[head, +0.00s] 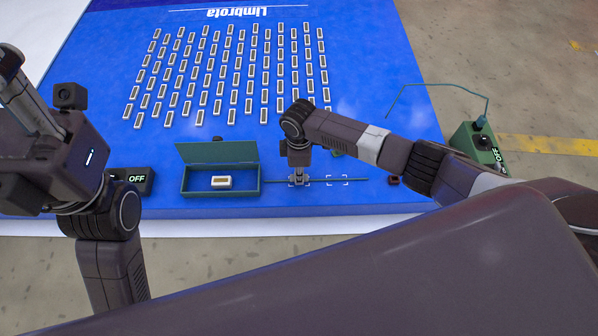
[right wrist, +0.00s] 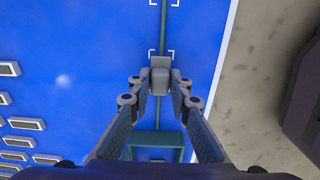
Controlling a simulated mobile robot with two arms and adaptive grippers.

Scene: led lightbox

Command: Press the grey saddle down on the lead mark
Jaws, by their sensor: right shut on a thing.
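My right gripper (head: 298,180) points down at the lead (head: 355,179), a thin dark line across the front of the blue mat. In the right wrist view its two fingers (right wrist: 160,85) are closed on the grey saddle (right wrist: 160,78), which sits over the lead line. White corner brackets show around the gripper in the head view, and a second bracketed mark (head: 337,181) lies to its right. The wrist view cannot show whether the saddle touches the mat. My left arm is at the left edge; its gripper (head: 22,95) shows only partly, its fingertips unclear.
A green open box (head: 220,193) holding a white-framed piece (head: 221,182) stands left of my right gripper. Several framed pieces (head: 235,75) lie in rows behind. A black OFF box (head: 135,181) is at the left, a green OFF box (head: 478,141) at the right.

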